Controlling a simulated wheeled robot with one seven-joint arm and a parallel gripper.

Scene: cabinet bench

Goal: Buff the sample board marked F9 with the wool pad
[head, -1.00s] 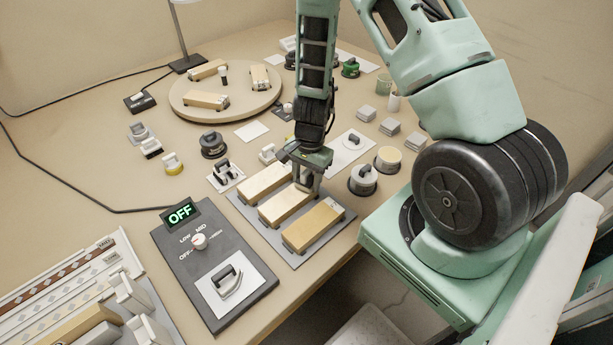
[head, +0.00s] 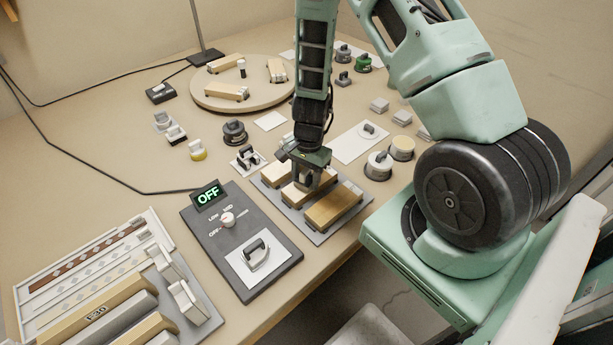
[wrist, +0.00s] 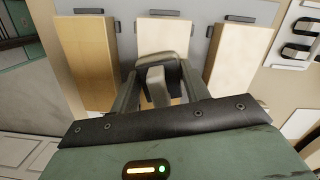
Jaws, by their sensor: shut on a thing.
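Three sample boards lie side by side on a grey plate (head: 318,236) at the bench front: a left board (head: 270,172), a middle board (head: 290,194) and a darker yellow right board (head: 333,207). No F9 mark is legible on them. My gripper (head: 308,183) is down over the middle board.
A control box (head: 220,247) reading OFF carries another handled pad (head: 255,254), left of the plate. A rack (head: 55,300) with boards stands front left. A round turntable (head: 215,103) with several blocks is at the back. Several handled pads stand between.

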